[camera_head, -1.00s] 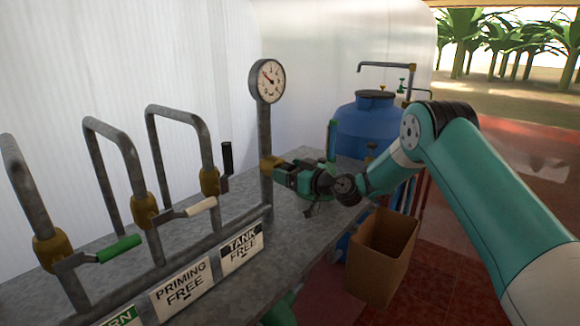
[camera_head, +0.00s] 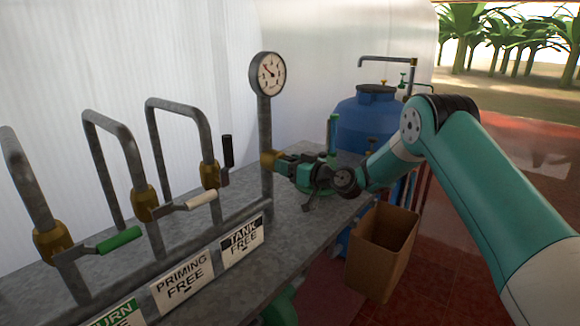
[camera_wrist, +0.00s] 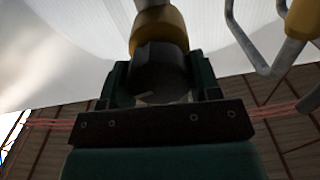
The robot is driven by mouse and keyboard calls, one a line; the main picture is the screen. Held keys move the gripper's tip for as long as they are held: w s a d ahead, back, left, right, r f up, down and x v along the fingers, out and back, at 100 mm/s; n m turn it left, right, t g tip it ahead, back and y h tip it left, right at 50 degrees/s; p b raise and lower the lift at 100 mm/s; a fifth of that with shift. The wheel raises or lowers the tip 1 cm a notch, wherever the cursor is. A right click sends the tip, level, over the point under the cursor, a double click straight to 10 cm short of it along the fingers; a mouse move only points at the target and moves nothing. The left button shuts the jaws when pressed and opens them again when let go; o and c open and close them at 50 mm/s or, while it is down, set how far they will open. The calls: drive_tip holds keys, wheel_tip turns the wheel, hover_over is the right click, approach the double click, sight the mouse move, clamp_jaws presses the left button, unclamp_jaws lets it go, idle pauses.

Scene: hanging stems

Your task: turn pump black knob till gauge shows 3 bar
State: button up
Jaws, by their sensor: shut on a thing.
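The round white pressure gauge (camera_head: 267,74) stands on a grey pipe in the head view. Its dark needle points to the upper left; the figures are too small to read. Below it is a brass valve body (camera_head: 268,160). My gripper (camera_head: 284,167) reaches it from the right. In the wrist view, the black knob (camera_wrist: 160,72) sits in front of the brass fitting (camera_wrist: 158,30), between my two green fingers, which are shut on it. In the head view my fingers mostly hide the knob.
Several pipes with levers stand at left, with green (camera_head: 120,240), white (camera_head: 201,200) and black (camera_head: 227,150) handles. Signs (camera_head: 182,283) line the grey bench's (camera_head: 250,285) front. A blue tank (camera_head: 370,117) stands behind my gripper; an open cardboard box (camera_head: 381,265) is below my arm.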

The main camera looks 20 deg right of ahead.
drive_tip(key=m+b, duration=0.1)
drive_tip(key=m, duration=0.1)
drive_tip(key=m+b, duration=0.1)
drive_tip(key=m, duration=0.2)
drive_tip(key=shift+w+d, duration=0.1)
drive_tip(key=shift+d, duration=0.1)
drive_tip(key=shift+w+d+m+b, duration=0.1)
drive_tip(key=shift+m+b, duration=0.45)
drive_tip(key=shift+m, duration=1.75)
drive_tip(key=o, duration=0.9)
drive_tip(key=shift+d, duration=0.1)
drive_tip(key=shift+f, duration=0.1)
drive_tip(key=b+v, duration=0.5)
drive_tip(key=v, duration=1.2)
drive_tip(key=shift+s, duration=0.2)
